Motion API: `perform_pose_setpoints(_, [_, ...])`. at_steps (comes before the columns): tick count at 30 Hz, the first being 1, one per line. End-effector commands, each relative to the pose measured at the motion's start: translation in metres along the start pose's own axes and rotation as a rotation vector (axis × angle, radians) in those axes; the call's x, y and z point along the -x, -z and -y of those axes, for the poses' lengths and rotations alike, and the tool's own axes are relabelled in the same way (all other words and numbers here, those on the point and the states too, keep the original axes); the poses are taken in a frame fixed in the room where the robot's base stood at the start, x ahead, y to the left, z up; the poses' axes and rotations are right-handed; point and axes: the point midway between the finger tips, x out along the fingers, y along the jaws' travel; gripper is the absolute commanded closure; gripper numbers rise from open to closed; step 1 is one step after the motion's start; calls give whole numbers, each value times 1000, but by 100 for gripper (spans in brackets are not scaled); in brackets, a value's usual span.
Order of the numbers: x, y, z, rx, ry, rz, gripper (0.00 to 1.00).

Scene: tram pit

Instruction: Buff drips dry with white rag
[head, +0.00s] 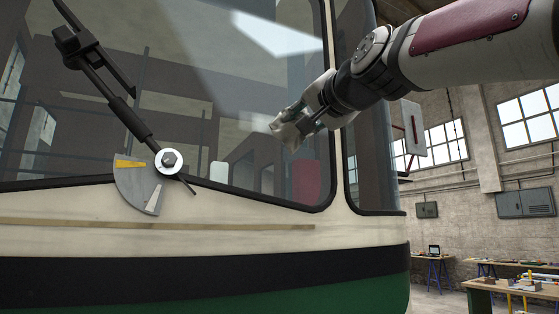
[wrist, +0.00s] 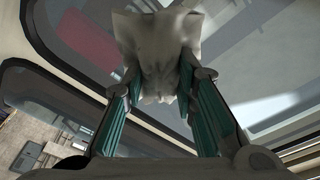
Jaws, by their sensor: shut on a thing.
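A crumpled white rag (wrist: 158,55) is pinched between the green-padded fingers of my gripper (wrist: 160,95) in the wrist view. In the head view the rag (head: 291,127) bunches at the tip of my gripper (head: 305,118). It is in front of the lower right part of the tram's large windscreen (head: 235,110). Whether the rag touches the glass, I cannot tell. A pale streak crosses the glass behind and above the rag. No separate drips can be made out.
A black wiper arm (head: 112,98) with a round pivot (head: 169,161) and a grey plate stands at the left of the windscreen. The tram's cream body (head: 250,238) lies below. Workbenches (head: 512,288) and grey wall cabinets (head: 526,202) are at the far right.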

Motion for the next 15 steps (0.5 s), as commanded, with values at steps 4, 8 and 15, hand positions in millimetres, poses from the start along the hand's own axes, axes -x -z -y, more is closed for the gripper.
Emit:
perform_pose_setpoints(4, [-5,0,1,0,2,-2,96])
perform_pose_setpoints(8, [-16,-2,0,0,1,-1,96])
perform_pose_setpoints(15, [-39,-5,1,-1,2,-1,96])
